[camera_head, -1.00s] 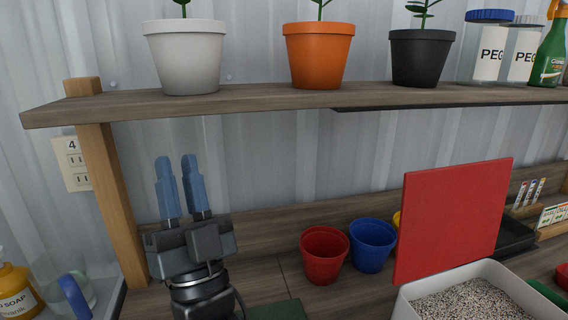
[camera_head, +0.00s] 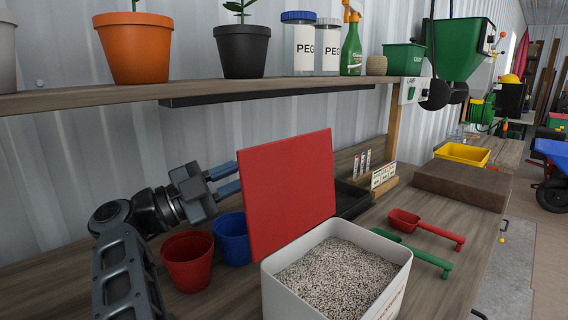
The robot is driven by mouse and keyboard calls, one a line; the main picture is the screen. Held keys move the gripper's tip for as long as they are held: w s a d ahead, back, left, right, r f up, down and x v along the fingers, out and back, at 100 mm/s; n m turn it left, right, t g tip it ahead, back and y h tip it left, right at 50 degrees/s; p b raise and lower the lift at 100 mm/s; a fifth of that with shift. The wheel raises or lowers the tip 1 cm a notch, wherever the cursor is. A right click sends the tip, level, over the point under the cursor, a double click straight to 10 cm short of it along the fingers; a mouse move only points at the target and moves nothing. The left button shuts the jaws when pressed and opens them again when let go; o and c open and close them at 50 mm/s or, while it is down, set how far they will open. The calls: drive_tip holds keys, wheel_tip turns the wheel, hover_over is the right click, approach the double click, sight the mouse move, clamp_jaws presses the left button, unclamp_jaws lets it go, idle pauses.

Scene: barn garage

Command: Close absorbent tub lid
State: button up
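The absorbent tub (camera_head: 385,289) is a white, open-topped box on the workbench, filled with speckled grey granules. Its red lid (camera_head: 288,190) stands up nearly vertical along the tub's back-left side, so the tub is open. My gripper (camera_head: 232,180) is left of and behind the lid, its blue fingers pointing right toward the lid's rear face. The fingers show a gap between them and hold nothing that I can see. The lid's edge may hide the very fingertips, and I cannot tell whether they touch it.
A red pot (camera_head: 187,262) and a blue pot (camera_head: 232,240) stand left of the tub, below my gripper. A red scoop (camera_head: 425,228) and a green scoop (camera_head: 415,254) lie to its right. A shelf (camera_head: 200,91) with potted plants and jars runs above my arm.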

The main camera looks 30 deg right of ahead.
sight(275, 159)
drive_tip(key=p+x, duration=0.2)
drive_tip(key=x, duration=0.5)
drive_tip(key=shift+d, duration=0.25)
drive_tip(key=shift+c, duration=0.2)
clamp_jaws()
